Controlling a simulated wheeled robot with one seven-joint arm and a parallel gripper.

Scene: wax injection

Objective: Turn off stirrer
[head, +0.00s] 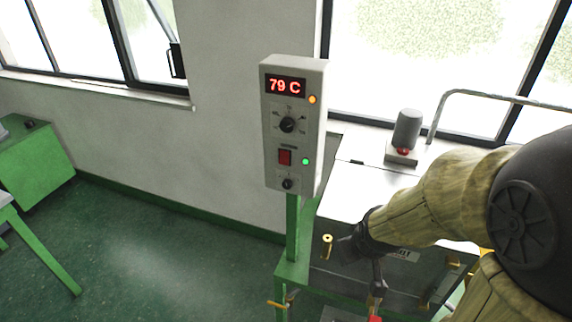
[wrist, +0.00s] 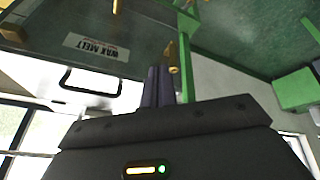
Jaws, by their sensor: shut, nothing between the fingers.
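The grey control box (head: 294,125) stands on a green post in the head view. Its red display (head: 285,87) reads 79 C, with a lit orange lamp (head: 312,99) beside it. My gripper (wrist: 161,72) is shut and empty. In the head view it is low, right of and below the box, touching none of its controls.
The wax melt tank (head: 350,190) has a pale lid and brass fittings, including a valve (head: 327,246). A bent metal rail (head: 480,96) rises behind the motor. Windows line the wall. The green floor (head: 150,260) left of the post is clear.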

